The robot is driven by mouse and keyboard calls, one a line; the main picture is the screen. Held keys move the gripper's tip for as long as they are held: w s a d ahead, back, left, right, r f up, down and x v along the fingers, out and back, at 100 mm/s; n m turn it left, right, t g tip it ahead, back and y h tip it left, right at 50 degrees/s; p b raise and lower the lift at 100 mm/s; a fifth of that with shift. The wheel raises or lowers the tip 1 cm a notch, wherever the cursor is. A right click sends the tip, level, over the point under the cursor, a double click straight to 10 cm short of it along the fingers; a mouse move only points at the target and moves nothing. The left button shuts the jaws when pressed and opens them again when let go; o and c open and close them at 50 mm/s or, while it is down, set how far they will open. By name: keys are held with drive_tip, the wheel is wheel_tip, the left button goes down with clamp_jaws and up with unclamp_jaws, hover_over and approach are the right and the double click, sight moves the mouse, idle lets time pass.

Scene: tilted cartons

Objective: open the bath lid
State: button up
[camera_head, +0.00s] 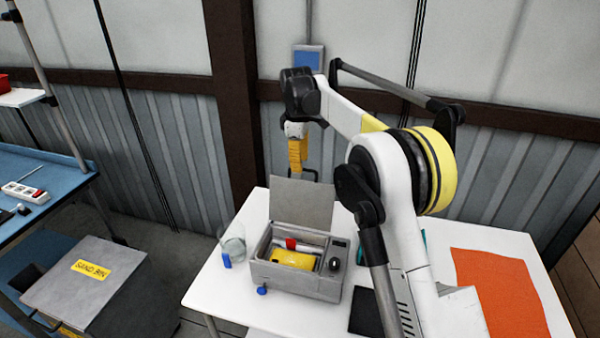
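The bath (297,281) is a grey box on the white table, open at the top. Its grey lid (302,203) stands raised at the bath's back edge, leaning back. A yellow object (294,259) and a red-topped item (291,243) lie inside the bath. My gripper (311,175) hangs from the yellow wrist just above and behind the lid's top edge. Its dark fingers are small and partly hidden by the lid, so I cannot tell their opening or whether they touch it.
A clear beaker (235,243) and a small blue item (227,261) stand left of the bath. A dark pad (364,312) and an orange mat (498,290) lie to the right. The wall is close behind the table. A grey sand bin (90,285) stands at left.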

wheel_tip(320, 180, up, 7)
drive_tip(key=shift+s+a+r, duration=0.15)
drive_tip(key=shift+s, duration=0.2)
drive_tip(key=s+d+f+m+t+b, duration=0.1)
drive_tip(key=s+d+m+b, duration=0.3)
drive_tip(key=s, duration=0.5)
drive_tip(key=s+d+f+m+t+b, duration=0.1)
drive_tip(key=s+d+m+t+b, duration=0.15)
drive_tip(key=s+d+b, duration=0.5)
drive_tip(key=s+d+f+m+t+b, duration=0.1)
drive_tip(key=s+f+m+b, duration=0.2)
drive_tip(key=s+f, duration=0.7)
drive_tip(key=s+f+m+t+b, duration=0.1)
drive_tip(key=s+f+m+b, duration=0.2)
drive_tip(key=s+f, duration=0.7)
drive_tip(key=s+m, duration=0.1)
drive_tip(key=s, duration=0.3)
drive_tip(key=shift+s+d+f, duration=0.2)
drive_tip(key=shift+s+d, duration=0.1)
drive_tip(key=shift+d, duration=0.1)
drive_tip(key=shift+m+t, duration=0.25)
